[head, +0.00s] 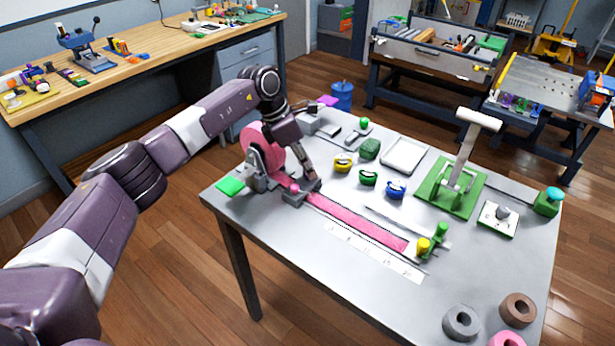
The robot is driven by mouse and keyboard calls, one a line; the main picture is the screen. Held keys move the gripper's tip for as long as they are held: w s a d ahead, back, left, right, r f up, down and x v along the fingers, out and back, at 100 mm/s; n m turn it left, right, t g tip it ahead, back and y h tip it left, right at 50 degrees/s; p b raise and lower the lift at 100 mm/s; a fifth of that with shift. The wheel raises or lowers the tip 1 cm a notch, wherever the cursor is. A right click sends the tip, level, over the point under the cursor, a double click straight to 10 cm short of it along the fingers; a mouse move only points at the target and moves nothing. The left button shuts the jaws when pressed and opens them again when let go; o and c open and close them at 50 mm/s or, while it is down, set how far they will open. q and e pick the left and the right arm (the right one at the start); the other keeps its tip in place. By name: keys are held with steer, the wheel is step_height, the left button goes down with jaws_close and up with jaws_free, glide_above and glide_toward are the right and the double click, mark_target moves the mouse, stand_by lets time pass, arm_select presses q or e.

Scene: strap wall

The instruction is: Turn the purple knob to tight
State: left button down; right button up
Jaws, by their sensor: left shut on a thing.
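A small pink-purple knob (294,187), likely the purple knob, sits on a grey clamp block at the left end of the pink strap (355,222). Only part of the knob shows. My left gripper (309,182) points down at this block and is shut there, its fingertips right against the knob's area. The fingers hide most of what they hold, and any tight mark is too small to read. My right gripper is not in view.
A pink strap roll (264,152) stands just left of my gripper. Yellow, green and blue buckles, a white tray (404,155) and a green lever press (451,196) stand to the right. Loose rolls (461,322) lie front right. The table's front middle is clear.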

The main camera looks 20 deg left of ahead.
arm_select(q)
steer(key=m+b, duration=0.1)
steer(key=m+g+b, duration=0.1)
steer(key=shift+w+f+m, duration=0.15)
steer(key=shift+m, duration=0.15)
steer(key=shift+m+g+h+b, duration=0.35)
steer(key=shift+m+b, duration=0.5)
steer(key=shift+m, duration=0.35)
steer(key=shift+r, duration=0.2)
steer(key=c, duration=1.7)
jaws_free()
steer(key=shift+c, duration=0.2)
steer(key=shift+o, duration=0.4)
steer(key=v, duration=1.2)
steer(key=shift+w, duration=0.15)
